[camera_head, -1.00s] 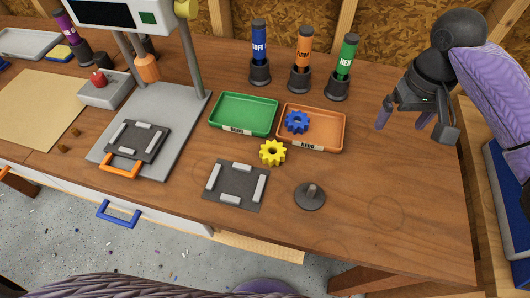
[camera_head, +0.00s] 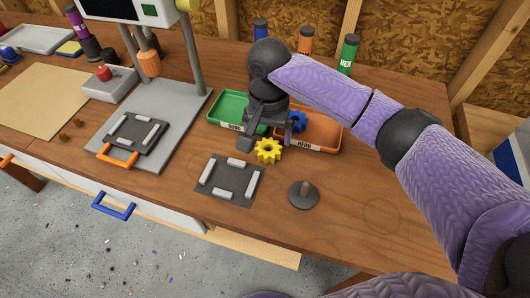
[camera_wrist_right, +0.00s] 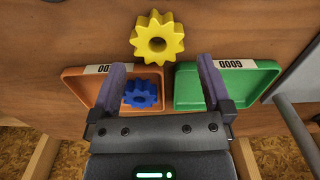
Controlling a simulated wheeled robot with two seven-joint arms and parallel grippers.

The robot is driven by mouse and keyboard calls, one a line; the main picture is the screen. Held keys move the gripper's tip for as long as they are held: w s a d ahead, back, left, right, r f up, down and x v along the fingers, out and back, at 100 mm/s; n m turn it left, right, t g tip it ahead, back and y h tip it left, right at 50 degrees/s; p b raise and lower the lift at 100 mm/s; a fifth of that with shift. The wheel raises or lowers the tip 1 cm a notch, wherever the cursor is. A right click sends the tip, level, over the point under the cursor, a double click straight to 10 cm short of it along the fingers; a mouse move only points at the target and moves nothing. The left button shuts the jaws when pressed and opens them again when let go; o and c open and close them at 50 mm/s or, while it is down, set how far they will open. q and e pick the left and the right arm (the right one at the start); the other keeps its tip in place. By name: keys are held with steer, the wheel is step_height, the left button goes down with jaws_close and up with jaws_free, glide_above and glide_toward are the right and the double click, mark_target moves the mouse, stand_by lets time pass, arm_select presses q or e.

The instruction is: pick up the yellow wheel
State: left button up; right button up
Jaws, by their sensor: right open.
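The yellow wheel (camera_head: 268,151), a toothed gear with a centre hole, lies on the wooden table just in front of the trays. It also shows in the right wrist view (camera_wrist_right: 158,38), ahead of the fingertips and between their lines. My right gripper (camera_head: 268,140) is over the inner edges of the two trays, close behind the wheel. In the wrist view its two fingers (camera_wrist_right: 160,72) are spread apart with nothing between them at the tips. My left gripper is not in view.
A blue gear (camera_wrist_right: 140,94) lies in the orange tray (camera_head: 322,136); the green tray (camera_head: 222,108) stands left of it. A dark plate with grey bars (camera_head: 230,178) and a round base with a peg (camera_head: 303,195) lie in front. Bottles (camera_head: 348,54) stand behind.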

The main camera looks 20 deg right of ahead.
mark_target(269, 144)
step_height(269, 144, down, 4)
steer(key=shift+d+b, duration=0.15)
steer(key=shift+b, duration=0.4)
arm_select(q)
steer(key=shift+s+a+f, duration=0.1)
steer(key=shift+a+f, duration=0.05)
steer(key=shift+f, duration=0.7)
arm_select(e)
steer(key=shift+r, duration=0.1)
